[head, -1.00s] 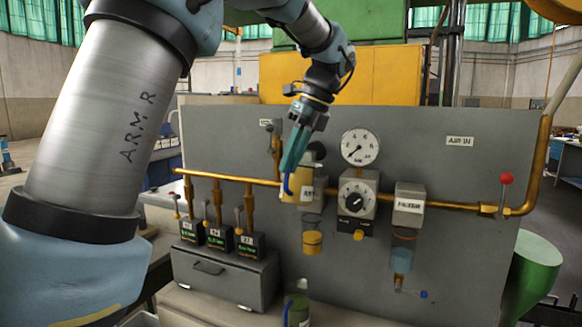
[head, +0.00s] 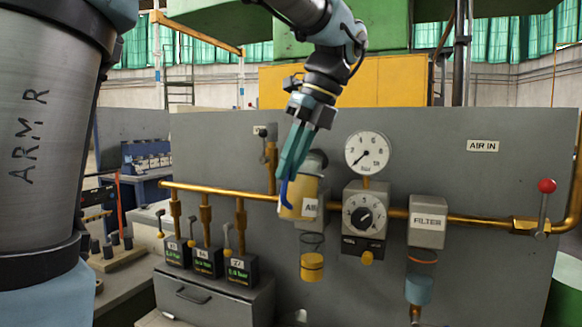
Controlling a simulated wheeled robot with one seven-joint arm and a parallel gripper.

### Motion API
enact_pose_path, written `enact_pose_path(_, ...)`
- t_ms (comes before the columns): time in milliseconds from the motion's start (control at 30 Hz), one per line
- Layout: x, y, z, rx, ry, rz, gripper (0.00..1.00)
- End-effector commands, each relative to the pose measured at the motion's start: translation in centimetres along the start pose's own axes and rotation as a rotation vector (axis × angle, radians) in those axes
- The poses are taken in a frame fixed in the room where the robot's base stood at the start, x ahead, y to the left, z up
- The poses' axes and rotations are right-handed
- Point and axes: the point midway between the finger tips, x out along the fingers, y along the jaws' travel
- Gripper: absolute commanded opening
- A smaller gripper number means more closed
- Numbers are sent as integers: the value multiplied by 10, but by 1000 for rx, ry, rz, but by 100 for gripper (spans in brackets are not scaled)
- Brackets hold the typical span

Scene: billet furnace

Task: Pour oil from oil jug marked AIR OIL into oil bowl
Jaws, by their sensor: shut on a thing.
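My gripper (head: 287,178) is shut on the blue handle of a yellow oil jug (head: 291,204). The jug is in front of the grey panel and tilts slightly. The oil bowl (head: 312,266) hangs just below the jug, clear at the top and yellow at the bottom. No oil stream is visible.
A brass pipe (head: 220,189) crosses the panel (head: 480,180). A gauge (head: 367,152), a regulator knob (head: 366,216) and a filter (head: 428,222) stand right of the jug. Several small valves with black blocks (head: 207,262) are at lower left, above a grey drawer (head: 205,297).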

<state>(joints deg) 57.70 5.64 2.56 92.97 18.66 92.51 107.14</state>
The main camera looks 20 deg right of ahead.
Motion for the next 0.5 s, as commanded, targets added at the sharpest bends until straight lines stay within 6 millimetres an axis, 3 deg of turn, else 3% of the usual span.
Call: enact_pose_path(500, -18, 2, 6, 41, 50, 96, 0)
